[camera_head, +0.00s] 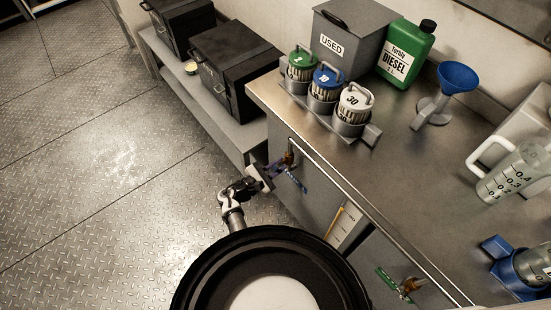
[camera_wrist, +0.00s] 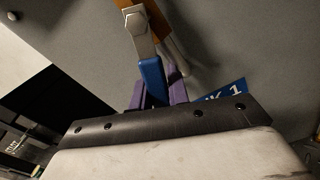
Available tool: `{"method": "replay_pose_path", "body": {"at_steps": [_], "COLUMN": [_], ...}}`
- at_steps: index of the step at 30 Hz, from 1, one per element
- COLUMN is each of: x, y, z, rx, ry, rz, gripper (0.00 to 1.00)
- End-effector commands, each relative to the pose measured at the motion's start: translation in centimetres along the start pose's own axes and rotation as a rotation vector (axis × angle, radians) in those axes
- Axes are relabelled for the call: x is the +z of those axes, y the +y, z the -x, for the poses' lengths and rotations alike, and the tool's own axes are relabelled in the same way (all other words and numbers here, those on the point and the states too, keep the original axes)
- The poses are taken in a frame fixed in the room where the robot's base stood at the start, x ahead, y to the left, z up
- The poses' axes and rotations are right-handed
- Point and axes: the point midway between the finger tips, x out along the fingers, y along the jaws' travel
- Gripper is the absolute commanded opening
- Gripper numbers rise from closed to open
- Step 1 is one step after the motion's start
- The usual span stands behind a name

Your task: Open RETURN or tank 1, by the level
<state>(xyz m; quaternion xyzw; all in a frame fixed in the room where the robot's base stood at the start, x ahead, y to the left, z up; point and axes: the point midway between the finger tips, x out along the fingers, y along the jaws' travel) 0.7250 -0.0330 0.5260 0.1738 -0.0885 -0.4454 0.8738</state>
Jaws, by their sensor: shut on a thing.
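My gripper (camera_head: 274,170) is at the upper front panel of the bench, by the first brass valve (camera_head: 288,158). In the wrist view its purple fingers (camera_wrist: 158,97) are shut on the blue-sleeved valve lever (camera_wrist: 151,76). The lever's metal end joins the orange-brown valve body (camera_wrist: 158,18).
The bench top (camera_head: 400,165) holds a rack of numbered canisters (camera_head: 323,86), a USED box (camera_head: 345,40), a green diesel can (camera_head: 406,55), a blue funnel (camera_head: 459,78) and a measuring jug (camera_head: 515,172). Black cases (camera_head: 238,65) stand on a low shelf. The floor at left is clear.

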Motion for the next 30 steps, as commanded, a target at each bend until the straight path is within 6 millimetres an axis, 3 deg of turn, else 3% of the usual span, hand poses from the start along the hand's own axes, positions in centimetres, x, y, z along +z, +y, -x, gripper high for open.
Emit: {"method": "replay_pose_path", "body": {"at_steps": [15, 30], "x": [0.6, 0.7], "y": [-2.4, -3.2], "z": [0.1, 0.1], "rx": [0.000, -0.004], "ry": [0.001, -0.001], "rz": [0.381, 0.481], "gripper": [0.00, 0.00]}}
